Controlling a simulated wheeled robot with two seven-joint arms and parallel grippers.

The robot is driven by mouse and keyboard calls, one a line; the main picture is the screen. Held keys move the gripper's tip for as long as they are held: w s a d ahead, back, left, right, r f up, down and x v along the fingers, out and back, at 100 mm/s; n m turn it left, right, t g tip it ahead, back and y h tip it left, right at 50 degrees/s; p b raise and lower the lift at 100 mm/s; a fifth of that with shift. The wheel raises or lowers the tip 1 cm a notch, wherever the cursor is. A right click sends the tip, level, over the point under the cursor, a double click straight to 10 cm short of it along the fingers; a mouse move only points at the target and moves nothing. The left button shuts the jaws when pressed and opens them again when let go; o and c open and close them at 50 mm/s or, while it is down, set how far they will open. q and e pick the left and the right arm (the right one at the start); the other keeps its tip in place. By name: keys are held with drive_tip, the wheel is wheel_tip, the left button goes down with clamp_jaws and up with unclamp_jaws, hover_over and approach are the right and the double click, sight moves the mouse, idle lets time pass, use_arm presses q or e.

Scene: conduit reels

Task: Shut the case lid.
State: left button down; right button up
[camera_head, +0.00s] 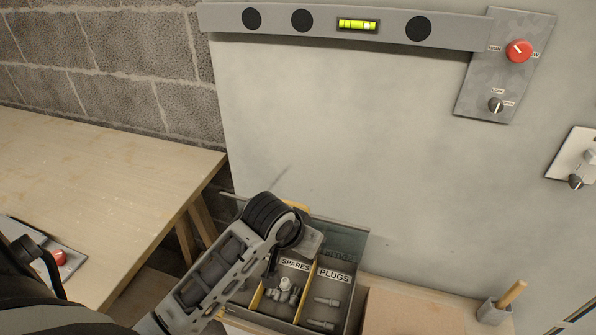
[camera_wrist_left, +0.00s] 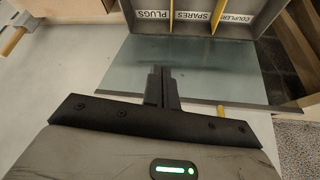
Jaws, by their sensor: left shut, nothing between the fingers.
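The open case (camera_head: 356,302) stands low against the pale panel, with compartments marked SPARES and PLUGS showing. Small grey parts lie in them. Its clear, bluish lid (camera_head: 346,242) is raised at the back of the case, partly hidden by my left arm. In the left wrist view the lid (camera_wrist_left: 232,78) spreads below the case (camera_wrist_left: 190,28), where a COUPLERS label also shows. My left gripper (camera_head: 273,262) is over the case near the lid; its shut, empty fingers (camera_wrist_left: 160,75) overlap the lid in the wrist view. I cannot tell whether they touch. My right gripper is out of view.
A wooden table (camera_head: 90,190) stands at the left. A spirit level (camera_head: 350,26) and a switch plate (camera_head: 505,65) are on the panel above.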

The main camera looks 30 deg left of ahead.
use_arm(q)
drive_tip(key=w+a+r+n+g, duration=0.1)
drive_tip(key=w+a+r, duration=0.1)
drive_tip(key=r, duration=0.3)
drive_tip(key=w+a+r+n+y+p, duration=0.1)
drive_tip(key=w+a+r, duration=0.1)
drive_tip(key=w+r, duration=0.15)
drive_tip(key=w+a+r+n+g, duration=0.1)
drive_tip(key=w+a+r, duration=0.1)
drive_tip(key=r, duration=0.4)
drive_tip(key=x, duration=0.9)
drive_tip(key=shift+a+f, duration=0.15)
drive_tip(key=shift+f, duration=0.1)
drive_tip(key=s, duration=0.1)
drive_tip(key=s+p, duration=0.1)
drive_tip(key=s, duration=0.1)
drive_tip(key=shift+s+d+f, duration=0.1)
drive_tip(key=shift+d+f, duration=0.1)
drive_tip(key=shift+d, duration=0.2)
drive_tip(key=shift+s+f, duration=0.1)
drive_tip(key=shift+s, duration=0.2)
drive_tip(key=shift+d, duration=0.1)
